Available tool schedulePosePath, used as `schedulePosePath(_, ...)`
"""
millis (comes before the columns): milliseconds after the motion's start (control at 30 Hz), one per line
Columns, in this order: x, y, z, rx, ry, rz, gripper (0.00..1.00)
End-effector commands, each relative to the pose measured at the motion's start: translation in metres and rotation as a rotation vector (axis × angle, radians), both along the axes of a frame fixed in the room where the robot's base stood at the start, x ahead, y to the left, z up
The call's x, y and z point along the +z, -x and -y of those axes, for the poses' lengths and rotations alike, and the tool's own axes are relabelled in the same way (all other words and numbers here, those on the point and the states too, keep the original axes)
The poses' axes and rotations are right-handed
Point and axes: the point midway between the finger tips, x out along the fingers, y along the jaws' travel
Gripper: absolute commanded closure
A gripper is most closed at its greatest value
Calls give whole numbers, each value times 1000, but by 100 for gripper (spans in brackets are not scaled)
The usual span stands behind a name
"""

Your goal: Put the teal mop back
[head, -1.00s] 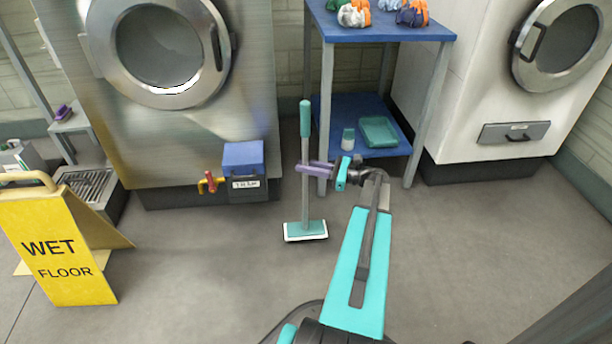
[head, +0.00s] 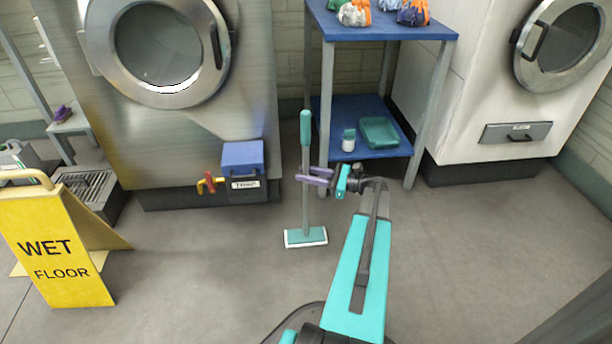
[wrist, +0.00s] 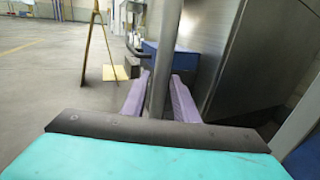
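The teal mop stands upright with its teal grip (head: 305,128) at the top, a grey pole and a flat teal head (head: 306,237) with a white edge at floor level. It is just left of the blue shelf unit's front left leg. My gripper (head: 314,177) has purple fingers spread apart on either side of the pole, at about mid-height. In the wrist view the pole (wrist: 162,85) runs between the two fingers (wrist: 158,98), which look open around it; whether one touches it is unclear. The mop head is hidden there.
The blue shelf unit (head: 385,28) stands right behind, with a teal tray (head: 380,133) and a small bottle (head: 348,141) on its lower shelf. A blue box (head: 243,158) with red and yellow valves is left of the mop. A yellow wet-floor sign (head: 50,245) stands at left.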

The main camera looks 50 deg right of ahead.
Motion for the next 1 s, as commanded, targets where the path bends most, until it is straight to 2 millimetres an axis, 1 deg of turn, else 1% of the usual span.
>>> schedulePosePath(367,1,0,0,0,0,0,66)
schedulePosePath(533,4,0,0,0,0,0,66)
schedulePosePath(767,5,23,13,-3,-1,0,66)
schedulePosePath(1000,4,56,31,-3,0,0,66)
